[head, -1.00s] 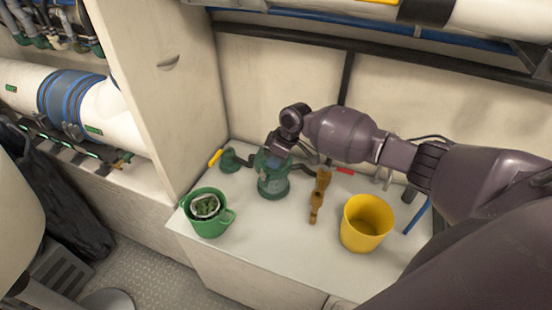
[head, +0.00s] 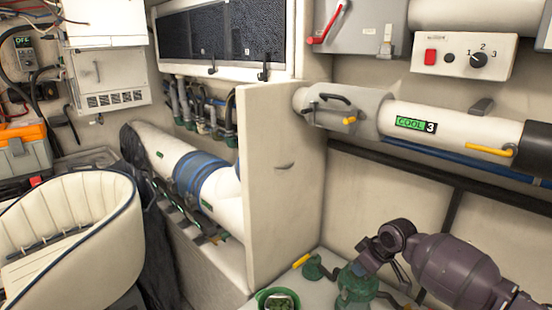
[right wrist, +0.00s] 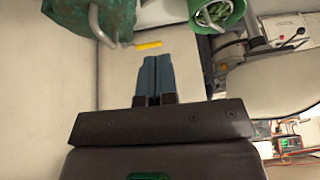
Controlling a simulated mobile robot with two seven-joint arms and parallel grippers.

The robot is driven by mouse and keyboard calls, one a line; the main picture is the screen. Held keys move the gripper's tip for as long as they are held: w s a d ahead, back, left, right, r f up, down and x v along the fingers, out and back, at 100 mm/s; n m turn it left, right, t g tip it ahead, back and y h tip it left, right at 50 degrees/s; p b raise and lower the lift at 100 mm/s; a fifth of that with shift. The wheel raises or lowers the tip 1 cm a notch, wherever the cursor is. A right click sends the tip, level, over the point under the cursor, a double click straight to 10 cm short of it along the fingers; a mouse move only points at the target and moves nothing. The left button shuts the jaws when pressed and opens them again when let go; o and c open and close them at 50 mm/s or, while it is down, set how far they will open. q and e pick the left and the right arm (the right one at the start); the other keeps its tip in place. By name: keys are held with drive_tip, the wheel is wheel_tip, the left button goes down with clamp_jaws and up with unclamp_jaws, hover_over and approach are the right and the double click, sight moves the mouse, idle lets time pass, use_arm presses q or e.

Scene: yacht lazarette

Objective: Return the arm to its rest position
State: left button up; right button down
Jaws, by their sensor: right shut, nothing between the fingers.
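My right arm comes in from the lower right in the head view. My right gripper (head: 367,266) points down just above a green strainer-like fitting (head: 356,288) on the white counter. In the right wrist view its two blue fingers (right wrist: 157,60) are together, with nothing between them. The green fitting (right wrist: 108,14) shows at the top left there, apart from the fingertips. My left gripper is in neither view.
A green mug (head: 278,299) with something inside stands left of the fitting, by a yellow-handled valve (head: 302,261). A tall partition (head: 280,180) rises behind. A white pipe (head: 450,125) runs above the arm. A cream seat (head: 75,240) is at left.

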drive_tip(key=w+a+r+t+y, duration=0.1)
drive_tip(key=w+a+r+t, duration=0.2)
drive_tip(key=a+r+t, duration=0.25)
use_arm(q)
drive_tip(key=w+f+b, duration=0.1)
drive_tip(key=b, duration=0.2)
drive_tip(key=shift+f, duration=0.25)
use_arm(e)
drive_tip(key=s+d+f+m+h, duration=0.1)
drive_tip(key=s+d+f+m, duration=0.1)
drive_tip(key=s+f, duration=0.5)
drive_tip(key=s+d+f+m+t+h, duration=0.1)
drive_tip(key=s+f, duration=0.6)
drive_tip(key=s, duration=1)
drive_tip(key=s+d+f+m+t+h, duration=0.1)
drive_tip(key=s+d+f+m+h, duration=0.2)
drive_tip(key=s+f, duration=0.4)
drive_tip(key=s+d+m, duration=0.1)
drive_tip(key=s, duration=0.4)
drive_tip(key=shift+d+f, duration=0.15)
drive_tip(key=shift+d, duration=0.25)
drive_tip(key=shift+t, duration=0.25)
